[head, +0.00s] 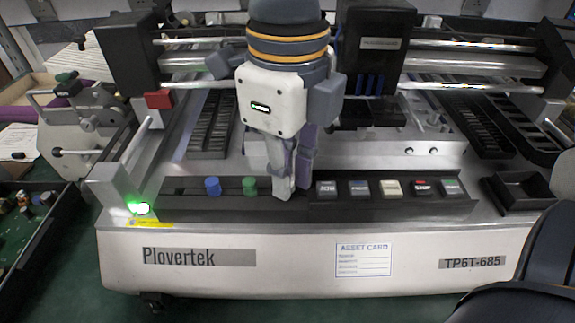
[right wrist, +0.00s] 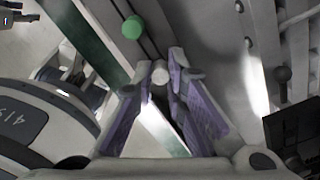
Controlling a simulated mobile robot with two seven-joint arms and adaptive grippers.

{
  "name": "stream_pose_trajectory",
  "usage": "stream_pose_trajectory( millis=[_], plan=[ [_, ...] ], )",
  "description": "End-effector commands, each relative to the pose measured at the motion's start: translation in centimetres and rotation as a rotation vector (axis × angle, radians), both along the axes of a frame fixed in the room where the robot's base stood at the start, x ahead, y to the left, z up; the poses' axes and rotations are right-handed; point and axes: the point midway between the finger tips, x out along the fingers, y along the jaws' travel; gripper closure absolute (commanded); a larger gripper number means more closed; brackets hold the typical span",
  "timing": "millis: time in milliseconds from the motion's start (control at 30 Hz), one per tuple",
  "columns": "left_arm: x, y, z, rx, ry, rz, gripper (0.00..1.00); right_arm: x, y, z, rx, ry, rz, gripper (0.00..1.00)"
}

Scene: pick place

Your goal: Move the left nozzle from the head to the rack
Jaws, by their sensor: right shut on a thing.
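My right gripper (head: 284,190) points down over the dark rack strip (head: 184,187) along the machine's front, just right of a green nozzle (head: 249,187). A blue nozzle (head: 212,187) stands left of the green one. In the right wrist view, my right gripper (right wrist: 162,72) is shut on a pale grey nozzle (right wrist: 160,75), seen end-on between the fingertips. My left gripper is not in view.
A row of labelled buttons (head: 391,188) lies just right of my right gripper. An empty black tray (head: 518,190) is at the right. A bin of parts (head: 35,225) stands at the left. Metal rails (head: 460,63) cross behind.

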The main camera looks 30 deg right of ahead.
Motion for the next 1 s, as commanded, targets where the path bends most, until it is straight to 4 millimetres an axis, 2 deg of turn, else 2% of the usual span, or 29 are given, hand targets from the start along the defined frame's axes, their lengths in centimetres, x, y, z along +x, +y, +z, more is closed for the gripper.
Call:
stream_pose_trajectory(
  millis=[233, 267, 300, 333, 367, 567, 600, 633, 667, 1000],
  plan=[
    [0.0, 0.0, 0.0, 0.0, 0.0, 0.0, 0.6, 0.0, 0.01, 0.01, 0.0, -0.001, 0.0, 0.98],
    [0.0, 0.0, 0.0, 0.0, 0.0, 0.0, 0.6, 0.0, 0.01, 0.01, 0.0, -0.001, 0.0, 0.8],
    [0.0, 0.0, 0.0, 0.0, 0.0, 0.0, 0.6, 0.0, 0.01, 0.01, 0.0, -0.001, 0.0, 0.71],
    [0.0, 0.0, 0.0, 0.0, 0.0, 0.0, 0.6, 0.0, 0.01, 0.01, 0.0, -0.001, 0.0, 0.65],
    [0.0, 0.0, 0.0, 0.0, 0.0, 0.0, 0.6, 0.0, 0.01, 0.02, 0.0, -0.001, 0.0, 0.64],
    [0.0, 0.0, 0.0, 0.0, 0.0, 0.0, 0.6, 0.0, 0.01, 0.02, 0.0, -0.001, 0.0, 0.64],
    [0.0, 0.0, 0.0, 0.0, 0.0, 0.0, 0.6, 0.0, 0.01, 0.02, 0.0, -0.001, 0.0, 0.73],
    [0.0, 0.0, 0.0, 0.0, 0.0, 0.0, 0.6, 0.0, 0.01, 0.02, 0.0, -0.001, 0.0, 0.78],
    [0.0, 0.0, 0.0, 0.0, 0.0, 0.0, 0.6, 0.0, 0.01, 0.02, 0.0, -0.001, 0.0, 0.79],
    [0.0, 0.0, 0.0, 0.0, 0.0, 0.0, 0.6, 0.06, 0.04, 0.56, 0.001, -0.003, 0.0, 0.79]
  ],
)
